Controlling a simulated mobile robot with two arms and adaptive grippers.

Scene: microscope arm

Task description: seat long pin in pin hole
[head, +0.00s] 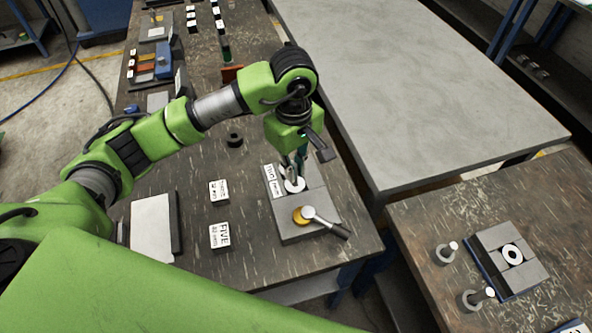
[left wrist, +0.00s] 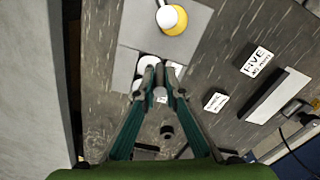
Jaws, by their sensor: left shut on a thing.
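My left gripper (head: 297,168) points down over the grey fixture plate (head: 290,225), close to a white ring (head: 294,186) near its back end. In the left wrist view the fingers (left wrist: 161,72) are closed around a thin, pale piece (left wrist: 160,93), likely the long pin. The fingers hide much of it. The white ring shows partly behind the fingers in the wrist view (left wrist: 149,72). I cannot tell whether the pin's tip is in a hole or above it. My right gripper is not in view.
Label blocks (head: 219,236) and a pale board (head: 154,226) are to the left. A second fixture (head: 506,262) and two pin-like parts (head: 446,252) stand on the right table.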

